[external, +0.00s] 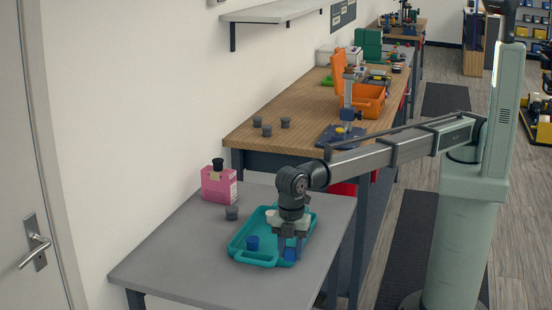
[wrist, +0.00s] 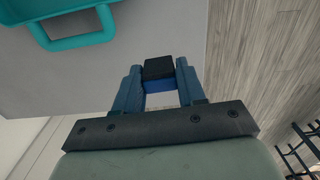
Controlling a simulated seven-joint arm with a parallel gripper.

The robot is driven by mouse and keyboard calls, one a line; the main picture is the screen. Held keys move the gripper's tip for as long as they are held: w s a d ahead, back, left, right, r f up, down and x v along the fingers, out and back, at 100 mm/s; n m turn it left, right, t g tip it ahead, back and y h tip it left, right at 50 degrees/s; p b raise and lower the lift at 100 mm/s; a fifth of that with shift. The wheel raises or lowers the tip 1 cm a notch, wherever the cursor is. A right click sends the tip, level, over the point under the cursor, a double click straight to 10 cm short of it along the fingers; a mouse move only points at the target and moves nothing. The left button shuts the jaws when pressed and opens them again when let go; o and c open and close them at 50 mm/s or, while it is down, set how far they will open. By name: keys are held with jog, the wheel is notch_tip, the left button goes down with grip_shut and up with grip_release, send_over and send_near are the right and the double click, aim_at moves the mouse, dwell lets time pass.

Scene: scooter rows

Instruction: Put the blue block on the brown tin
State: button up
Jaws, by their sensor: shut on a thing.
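My gripper (external: 290,256) points down near the front right side of the teal tray (external: 236,246). Its fingers are shut on the blue block (external: 290,254), which shows between the fingertips. In the wrist view the block (wrist: 159,85) sits between both fingers, with a dark upper face and a blue lower face.
A pink container with a black cap (external: 219,184) stands at the back of the grey table (external: 165,258). The table's left part is clear. A wooden bench (external: 300,103) beyond holds several dark pots, an orange case (external: 368,100) and a blue-based stand (external: 340,135).

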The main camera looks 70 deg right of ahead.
notch_tip(320, 180, up, 2)
jog(key=shift+w, duration=0.1)
jog(key=w+d+r+m, duration=0.1)
jog(key=w+d+m, duration=0.1)
jog(key=w+d, duration=1.2)
jog(key=w+d+r+m, duration=0.2)
jog(key=w+d, duration=0.8)
jog(key=d, duration=0.5)
jog(key=d+m, duration=0.2)
jog(key=d, duration=1.2)
jog(key=s+d+n, duration=0.3)
jog(key=s+d, duration=0.6)
jog(key=s, duration=0.1)
jog(key=shift+s+f+n, duration=0.1)
jog(key=shift+f+n, duration=0.55)
jog(key=shift+f, duration=1.9)
jog(key=shift+f+n, duration=0.65)
jog(key=shift+f, duration=1.85)
